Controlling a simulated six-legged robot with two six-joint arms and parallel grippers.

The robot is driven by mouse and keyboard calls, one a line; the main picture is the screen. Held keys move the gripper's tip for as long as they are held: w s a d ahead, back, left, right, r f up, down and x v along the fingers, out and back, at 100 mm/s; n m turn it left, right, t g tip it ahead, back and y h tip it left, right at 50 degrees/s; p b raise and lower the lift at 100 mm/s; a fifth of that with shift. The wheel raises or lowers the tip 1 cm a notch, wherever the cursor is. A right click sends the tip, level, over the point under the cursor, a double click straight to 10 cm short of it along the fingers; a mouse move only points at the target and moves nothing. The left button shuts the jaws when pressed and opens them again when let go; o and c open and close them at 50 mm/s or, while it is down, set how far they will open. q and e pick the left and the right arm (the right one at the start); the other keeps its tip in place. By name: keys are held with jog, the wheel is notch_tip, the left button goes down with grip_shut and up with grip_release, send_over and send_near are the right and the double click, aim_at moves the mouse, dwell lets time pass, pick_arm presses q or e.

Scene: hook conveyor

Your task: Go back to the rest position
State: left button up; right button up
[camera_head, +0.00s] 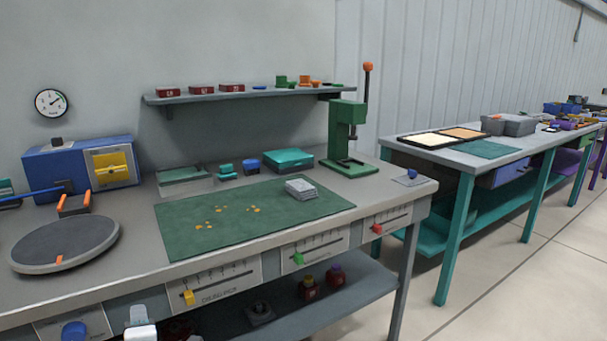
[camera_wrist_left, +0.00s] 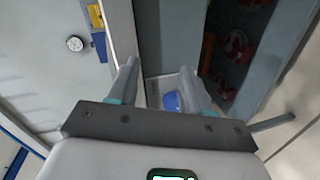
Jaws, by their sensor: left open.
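My left gripper (camera_head: 138,316) shows at the bottom edge of the head view, in front of the workbench (camera_head: 130,240) and close to its front panel. In the left wrist view its two grey fingers (camera_wrist_left: 158,75) are spread apart with nothing held. A blue knob (camera_wrist_left: 171,101) shows between the fingers in that view. In the head view the blue knob (camera_head: 74,331) sits on the front panel, left of the gripper. I cannot tell how far the fingers are from the knob. My right gripper is not in view.
A green mat (camera_head: 250,218) with small orange pieces lies on the bench. A round grey turntable (camera_head: 65,245) is at the left, and a green press (camera_head: 347,135) at the back right. Sliders (camera_head: 298,258) line the front panel. Open floor (camera_head: 530,265) lies to the right.

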pick_arm(q)
jog(key=s+d+f+m+g+h, duration=0.2)
jog(key=s+d+f+m+h, duration=0.15)
jog(key=f, duration=0.65)
jog(key=s+d+f+m+g+h, duration=0.25)
jog(key=s+d+f+m, duration=0.2)
jog(key=f, duration=0.65)
jog(key=s+d+f+m+g+h, duration=0.25)
jog(key=s+d+f, duration=0.2)
jog(key=f, duration=0.55)
jog(key=s+d+f+m+g+h, duration=0.2)
jog(key=s+d+m+g, duration=0.15)
jog(key=s, duration=0.35)
jog(key=s+d+f+m+g+h, duration=0.2)
jog(key=s+d+m, duration=0.2)
jog(key=s+m, duration=0.15)
notch_tip(320, 180, up, 18)
jog(key=s+p, duration=0.1)
jog(key=p, duration=1.6)
jog(key=shift+a+f+p, duration=0.2)
jog(key=shift+a+p, duration=0.05)
jog(key=shift+p, duration=0.1)
jog(key=shift+f, duration=0.1)
jog(key=shift+c, duration=0.6)
jog(key=shift+a, duration=0.15)
